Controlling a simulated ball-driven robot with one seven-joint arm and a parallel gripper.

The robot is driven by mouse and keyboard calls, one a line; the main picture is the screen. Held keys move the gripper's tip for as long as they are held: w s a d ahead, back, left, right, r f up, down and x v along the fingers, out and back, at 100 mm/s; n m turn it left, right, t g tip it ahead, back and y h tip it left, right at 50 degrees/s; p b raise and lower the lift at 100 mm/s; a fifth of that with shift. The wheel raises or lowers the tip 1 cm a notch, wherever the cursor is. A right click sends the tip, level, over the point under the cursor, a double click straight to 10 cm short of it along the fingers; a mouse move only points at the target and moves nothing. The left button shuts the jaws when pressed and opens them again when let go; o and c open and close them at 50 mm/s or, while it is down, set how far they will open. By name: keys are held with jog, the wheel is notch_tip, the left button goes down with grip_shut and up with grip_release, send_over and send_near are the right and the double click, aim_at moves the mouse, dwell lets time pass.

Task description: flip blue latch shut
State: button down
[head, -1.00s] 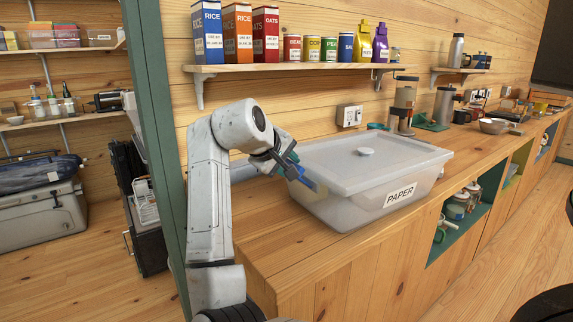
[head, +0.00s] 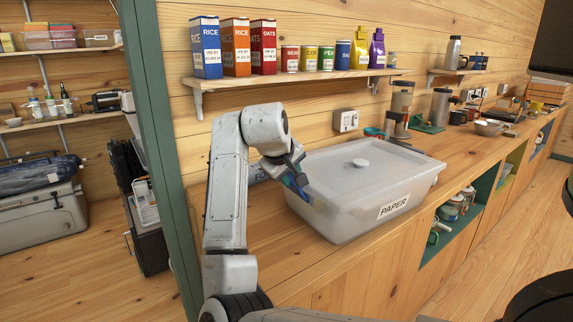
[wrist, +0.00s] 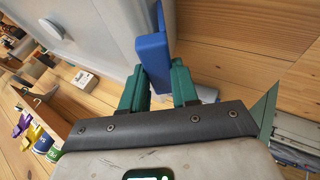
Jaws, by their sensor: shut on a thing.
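The blue latch (wrist: 155,62) is at the left end of the translucent white PAPER bin (head: 395,190). In the wrist view it lies between the green fingers of my gripper (wrist: 160,76), which is shut on it. In the head view my gripper (head: 296,176) is at the bin's left end, with blue showing at its tip. The latch's hinge and its seating against the rim are hard to make out. The pale lid (head: 335,163) with a round knob lies on the bin.
The bin stands on a wooden counter (head: 270,245). A shelf (head: 300,78) with boxes, cans and bags hangs above. A brown grinder-like device (head: 399,112) and a wall socket (head: 346,120) are behind the bin. A green post (head: 165,130) is left of my arm.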

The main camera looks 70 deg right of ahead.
jog(key=shift+s+d+r+t+y+p, duration=0.3)
jog(key=shift+r+y+p, duration=0.1)
jog(key=shift+p, duration=0.55)
jog(key=shift+s+d+f+y+p, duration=0.1)
jog(key=shift+d+f+y+p, duration=0.1)
jog(key=shift+y+p, duration=0.15)
jog(key=c, duration=0.8)
grip_release()
jog(key=shift+c, duration=0.2)
jog(key=shift+a, duration=0.1)
jog(key=v, duration=1)
jog(key=shift+s+a+r, duration=0.15)
jog(key=shift+a+r, duration=0.05)
jog(key=shift+r, duration=0.05)
